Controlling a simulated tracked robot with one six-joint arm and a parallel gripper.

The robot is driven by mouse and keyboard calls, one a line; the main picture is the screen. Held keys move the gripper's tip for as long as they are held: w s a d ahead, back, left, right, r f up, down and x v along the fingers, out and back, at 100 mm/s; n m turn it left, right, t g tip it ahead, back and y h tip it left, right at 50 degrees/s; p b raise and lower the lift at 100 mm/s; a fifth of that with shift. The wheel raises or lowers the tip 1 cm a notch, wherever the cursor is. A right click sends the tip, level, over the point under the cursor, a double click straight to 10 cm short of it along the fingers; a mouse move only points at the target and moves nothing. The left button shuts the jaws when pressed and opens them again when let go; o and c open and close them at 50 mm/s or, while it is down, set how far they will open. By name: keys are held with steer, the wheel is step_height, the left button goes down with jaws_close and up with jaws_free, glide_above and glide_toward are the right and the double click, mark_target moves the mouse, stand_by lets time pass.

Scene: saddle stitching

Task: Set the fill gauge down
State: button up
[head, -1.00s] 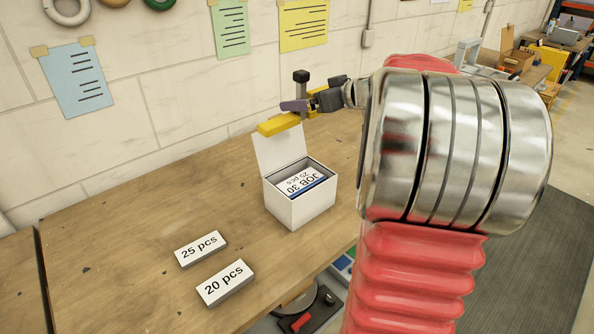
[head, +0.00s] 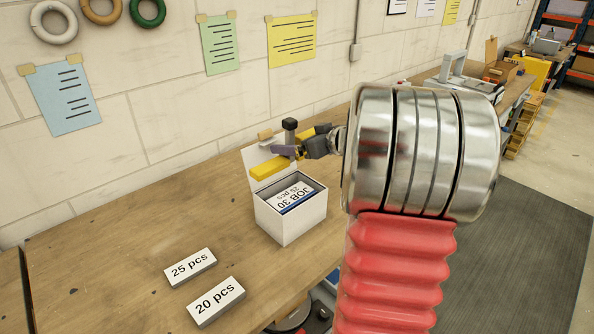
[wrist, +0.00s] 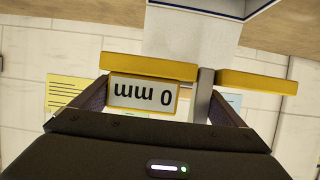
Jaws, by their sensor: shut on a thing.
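The fill gauge (head: 269,172) has yellow bars and a dark knob on a post. In the wrist view the fill gauge (wrist: 152,67) shows an upside-down "0 mm" readout and a grey stem. My gripper (head: 296,146) is shut on it, with a finger at each side of the readout in the wrist view. The gauge is held at the open white box (head: 289,226), overlapping its raised lid in the head view. I cannot tell whether it touches the box. The box holds cards marked "JOB 30, 25 pcs" (head: 292,196).
Blocks marked "25 pcs" (head: 190,267) and "20 pcs" (head: 216,302) lie on the wooden bench (head: 120,250) left of the box. The bench left of the box is mostly bare. The wall (head: 160,120) with paper notes stands behind.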

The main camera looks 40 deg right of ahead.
mark_target(297, 158)
step_height(297, 158, down, 6)
steer(key=shift+r, duration=0.2)
steer(key=shift+f, duration=1.9)
steer(key=shift+f, duration=0.35)
steer(key=o, duration=1)
steer(key=shift+r, duration=0.15)
steer(key=shift+r, duration=0.25)
steer(key=v, duration=1.2)
steer(key=shift+f, duration=0.15)
